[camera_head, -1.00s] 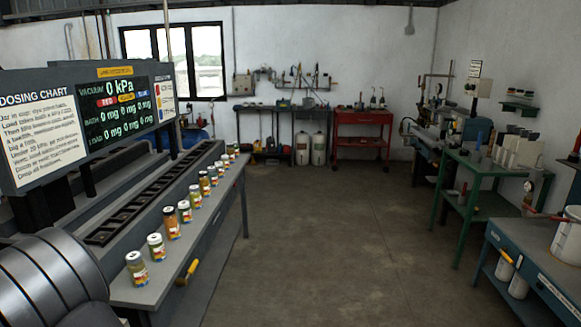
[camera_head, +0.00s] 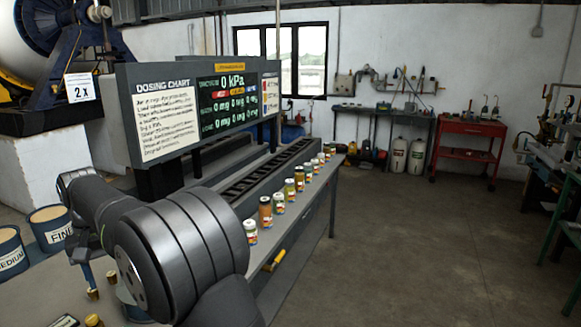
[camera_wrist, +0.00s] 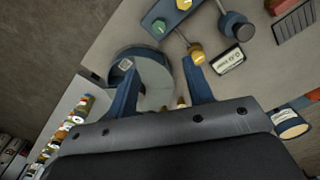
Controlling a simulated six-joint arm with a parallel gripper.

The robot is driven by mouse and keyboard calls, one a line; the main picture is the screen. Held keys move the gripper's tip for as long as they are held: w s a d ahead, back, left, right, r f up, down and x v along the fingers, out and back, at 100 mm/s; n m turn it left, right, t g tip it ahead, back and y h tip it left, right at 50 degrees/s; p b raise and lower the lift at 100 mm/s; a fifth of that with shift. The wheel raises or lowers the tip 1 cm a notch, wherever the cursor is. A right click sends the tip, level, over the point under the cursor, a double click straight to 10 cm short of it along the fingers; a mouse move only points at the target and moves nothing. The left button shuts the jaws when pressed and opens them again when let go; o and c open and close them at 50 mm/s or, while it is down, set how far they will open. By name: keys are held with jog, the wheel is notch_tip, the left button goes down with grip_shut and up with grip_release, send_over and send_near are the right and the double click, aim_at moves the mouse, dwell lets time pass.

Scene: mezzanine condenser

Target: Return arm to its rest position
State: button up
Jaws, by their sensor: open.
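In the wrist view my gripper (camera_wrist: 158,65) shows two blue fingers spread apart with nothing clamped between them. Beyond them lies a grey bench top (camera_wrist: 110,35) with a round grey ring-shaped thing (camera_wrist: 155,78) seen past and between the fingers. In the head view my dark grey arm fills the lower left in front of the bench, and my gripper is hidden there.
A dosing chart board (camera_head: 165,120) stands behind my arm. Several small jars, one of them orange-brown (camera_head: 265,211), line the bench edge by a slotted rack (camera_head: 265,175). Tubs labelled FINE (camera_head: 50,230) and MEDIUM (camera_head: 10,255) stand left. The floor (camera_head: 430,240) at right is clear.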

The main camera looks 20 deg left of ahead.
notch_tip(320, 180, down, 16)
jog(key=shift+f, duration=0.35)
jog(key=n, duration=0.6)
jog(key=shift+s+a, duration=0.1)
jog(key=shift+s, duration=0.05)
jog(key=n, duration=0.5)
jog(key=shift+s+n, duration=0.15)
jog(key=shift+n, duration=0.25)
jog(key=shift+r, duration=0.7)
